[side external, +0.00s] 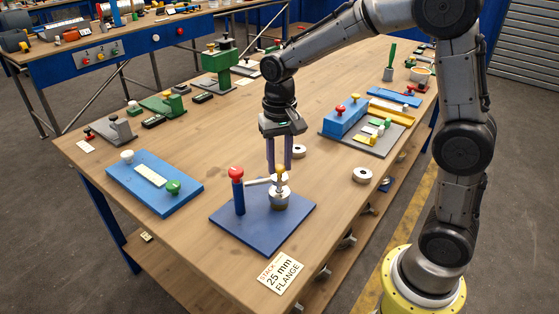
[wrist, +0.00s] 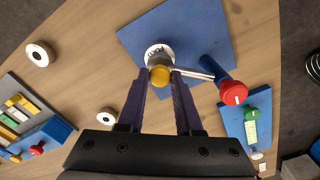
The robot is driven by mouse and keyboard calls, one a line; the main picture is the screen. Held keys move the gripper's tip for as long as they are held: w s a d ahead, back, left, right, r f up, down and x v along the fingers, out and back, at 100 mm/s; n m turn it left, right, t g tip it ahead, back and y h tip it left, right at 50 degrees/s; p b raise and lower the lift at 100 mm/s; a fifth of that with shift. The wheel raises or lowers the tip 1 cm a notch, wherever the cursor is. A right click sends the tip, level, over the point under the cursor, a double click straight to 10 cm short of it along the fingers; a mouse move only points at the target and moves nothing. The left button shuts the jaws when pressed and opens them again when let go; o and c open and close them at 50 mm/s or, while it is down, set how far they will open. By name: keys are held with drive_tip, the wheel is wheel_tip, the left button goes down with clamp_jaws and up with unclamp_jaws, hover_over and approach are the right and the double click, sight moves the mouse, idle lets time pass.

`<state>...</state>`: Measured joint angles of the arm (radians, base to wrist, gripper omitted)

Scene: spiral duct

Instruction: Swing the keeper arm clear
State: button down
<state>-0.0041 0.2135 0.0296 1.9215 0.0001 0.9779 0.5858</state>
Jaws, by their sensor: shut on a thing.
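A blue base plate (side external: 228,226) carries a blue post (side external: 239,198) topped by a red knob (side external: 236,172). The keeper arm (side external: 259,182), a thin silver bar, runs from the post across to a silver-white round part (side external: 280,190) with a yellow knob (side external: 281,177) above it. In the wrist view the bar (wrist: 195,75) reaches from beside the red knob (wrist: 233,92) toward the yellow knob (wrist: 159,75). My gripper (wrist: 160,76) points down with its two purple fingers shut on the yellow knob. The fingers partly hide the bar's end.
A label card (side external: 281,272) reading "25 mm FLANGE" lies at the table's near edge. A blue panel (side external: 155,183) is at left. Two white rings (side external: 362,175) (side external: 299,152) lie to the right and behind. A grey tray with coloured blocks (side external: 345,142) stands farther right.

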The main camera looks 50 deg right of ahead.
drive_tip(key=shift+r, duration=0.1)
drive_tip(key=shift+s+a+m, duration=0.7)
drive_tip(key=shift+a+m, duration=0.05)
drive_tip(key=shift+m, duration=0.45)
drive_tip(key=w+a+m, duration=0.1)
drive_tip(key=a+m, duration=1.3)
drive_tip(key=m, duration=0.4)
drive_tip(key=shift+w, duration=0.45)
drive_tip(key=c, duration=0.6)
unclamp_jaws()
